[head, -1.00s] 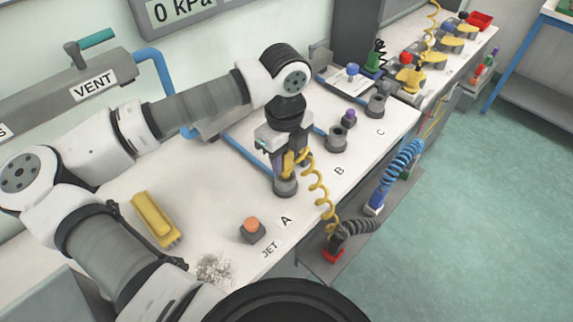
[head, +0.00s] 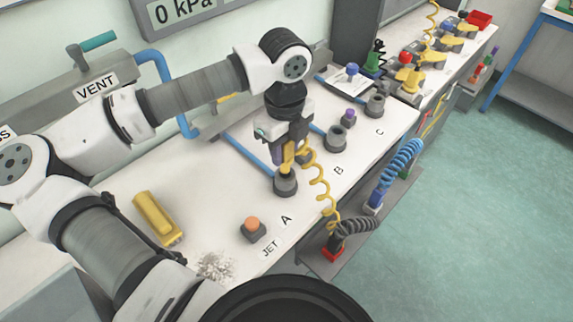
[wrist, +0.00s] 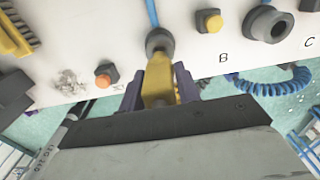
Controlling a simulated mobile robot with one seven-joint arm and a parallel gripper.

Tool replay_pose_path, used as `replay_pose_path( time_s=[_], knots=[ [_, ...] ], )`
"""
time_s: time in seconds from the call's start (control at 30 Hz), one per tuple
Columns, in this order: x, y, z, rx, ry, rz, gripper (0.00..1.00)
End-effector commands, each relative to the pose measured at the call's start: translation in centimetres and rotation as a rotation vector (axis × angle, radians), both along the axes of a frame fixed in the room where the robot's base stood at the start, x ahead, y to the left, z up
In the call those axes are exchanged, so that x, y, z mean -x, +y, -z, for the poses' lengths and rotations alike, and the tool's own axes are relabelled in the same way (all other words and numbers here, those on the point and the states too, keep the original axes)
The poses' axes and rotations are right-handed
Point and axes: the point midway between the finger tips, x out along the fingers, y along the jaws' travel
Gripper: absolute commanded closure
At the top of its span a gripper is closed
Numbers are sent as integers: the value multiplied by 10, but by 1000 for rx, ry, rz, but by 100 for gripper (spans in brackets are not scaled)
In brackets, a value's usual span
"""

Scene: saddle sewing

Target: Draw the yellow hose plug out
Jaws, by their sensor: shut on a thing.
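My gripper (head: 287,157) is shut on the yellow hose plug (head: 288,154), upright above the grey socket at A (head: 286,187). In the wrist view, the plug (wrist: 159,78) sits between my two purple fingers, with its front end pointing at the round socket (wrist: 159,40). The plug's lower end is at or just above the socket mouth; I cannot tell whether its tip is still inside. A coiled yellow hose (head: 320,185) runs from the plug down past the bench edge.
An orange button (head: 252,224) and a yellow brush (head: 158,218) lie to the left on the white bench. Grey sockets at B (head: 336,139) and C (head: 375,105) stand to the right. Blue (head: 400,165) and dark (head: 357,228) coiled hoses hang beyond the bench edge.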

Motion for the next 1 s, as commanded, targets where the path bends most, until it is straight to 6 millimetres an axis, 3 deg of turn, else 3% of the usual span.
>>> replay_pose_path(
  time_s=[0.37,1.0],
  knots=[
    [0,0,-2,1,-1,0,95],
    [0,0,-41,0,0,0,95]
  ],
)
